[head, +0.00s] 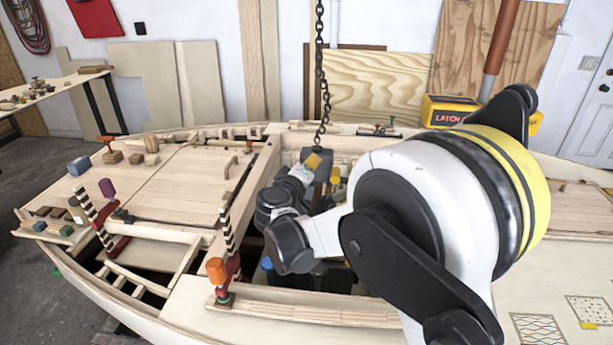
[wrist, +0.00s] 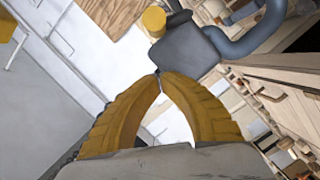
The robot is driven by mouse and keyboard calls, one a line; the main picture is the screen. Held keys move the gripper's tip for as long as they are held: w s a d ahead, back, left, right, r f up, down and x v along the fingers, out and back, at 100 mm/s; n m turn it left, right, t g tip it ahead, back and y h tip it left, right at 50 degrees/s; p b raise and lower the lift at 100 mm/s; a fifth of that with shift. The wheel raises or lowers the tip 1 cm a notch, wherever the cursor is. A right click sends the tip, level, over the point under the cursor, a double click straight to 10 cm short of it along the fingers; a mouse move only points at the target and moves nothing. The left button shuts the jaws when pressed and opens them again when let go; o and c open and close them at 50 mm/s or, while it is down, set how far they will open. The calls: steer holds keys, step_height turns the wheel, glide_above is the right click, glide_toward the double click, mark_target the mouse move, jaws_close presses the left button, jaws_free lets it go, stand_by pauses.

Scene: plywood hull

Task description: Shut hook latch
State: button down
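My gripper (wrist: 161,76) has two ribbed orange-yellow fingers whose tips meet, with a pale gap between their lower parts. Nothing is clearly held between them. Just beyond the tips is a dark grey block (wrist: 188,48) with a yellow cylinder (wrist: 154,20) and a blue-grey curved pipe (wrist: 255,35); I cannot tell whether the tips touch the block. In the head view my gripper (head: 314,160) is small and partly hidden among parts below a hanging black chain (head: 322,75). I cannot make out a hook latch in either view.
The plywood hull (head: 180,185) surrounds an open well under my arm. Striped posts with an orange-topped clamp (head: 217,270) stand at its left side. A yellow toolbox (head: 450,110) is behind my arm. A workbench (head: 50,90) stands at far left.

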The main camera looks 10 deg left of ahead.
steer(key=shift+w+d+f+b, duration=0.1)
steer(key=shift+d+f+b, duration=0.4)
steer(key=shift+d, duration=0.4)
steer(key=shift+w+d+f+b, duration=0.1)
steer(key=shift+d+f+b, duration=0.15)
steer(key=shift+d+f, duration=0.5)
steer(key=shift+w+d+r, duration=0.1)
steer(key=shift+d+r, duration=0.05)
steer(key=shift+d, duration=0.1)
